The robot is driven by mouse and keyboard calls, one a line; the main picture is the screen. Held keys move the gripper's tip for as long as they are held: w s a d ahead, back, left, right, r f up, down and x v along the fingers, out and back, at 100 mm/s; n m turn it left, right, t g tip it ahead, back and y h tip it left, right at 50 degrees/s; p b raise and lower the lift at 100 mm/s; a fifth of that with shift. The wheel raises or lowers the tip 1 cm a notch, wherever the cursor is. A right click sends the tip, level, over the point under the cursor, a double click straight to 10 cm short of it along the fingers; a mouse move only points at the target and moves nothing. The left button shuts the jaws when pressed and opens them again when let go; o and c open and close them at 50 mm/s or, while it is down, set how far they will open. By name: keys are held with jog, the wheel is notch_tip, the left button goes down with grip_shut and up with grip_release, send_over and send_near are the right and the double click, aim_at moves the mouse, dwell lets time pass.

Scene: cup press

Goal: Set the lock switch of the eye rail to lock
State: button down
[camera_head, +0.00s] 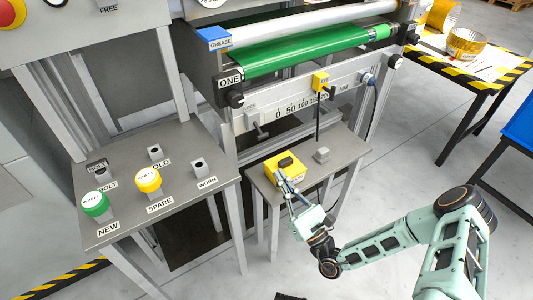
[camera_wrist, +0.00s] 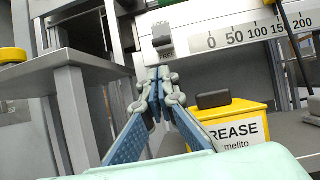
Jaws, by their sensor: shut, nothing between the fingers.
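The eye rail (camera_head: 300,105) is a pale bar with a printed scale on the press front; its scale also shows in the wrist view (camera_wrist: 255,35). The lock switch (camera_head: 260,128) is a small dark lever at the rail's left end, left of the 0 mark. In the wrist view the switch (camera_wrist: 163,42) is a grey block with a darker lower part. My gripper (camera_wrist: 158,75) is shut and empty, its fingertips appearing just below the switch in that view. In the head view my gripper (camera_head: 282,177) is over the small table. I cannot tell whether it touches the switch, or which setting the switch has.
A yellow grease box (camera_head: 291,167) with a dark top sits on the small table (camera_head: 335,160), close beside my gripper. The yellow eye sensor (camera_head: 320,81) is on the rail with a black rod below. A grey table (camera_head: 130,205) with cups on posts stands left.

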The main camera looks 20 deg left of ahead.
jog(key=shift+w+d+m+t+h, duration=0.15)
jog(key=shift+m+t+h, duration=0.15)
jog(key=shift+m+t, duration=0.2)
jog(key=b, duration=0.2)
send_near(257, 128)
jog(key=w+a, duration=0.3)
jog(key=shift+w+a, duration=0.15)
jog(key=shift+w, duration=0.1)
jog(key=shift+r+p, duration=0.15)
jog(key=shift+p, duration=0.25)
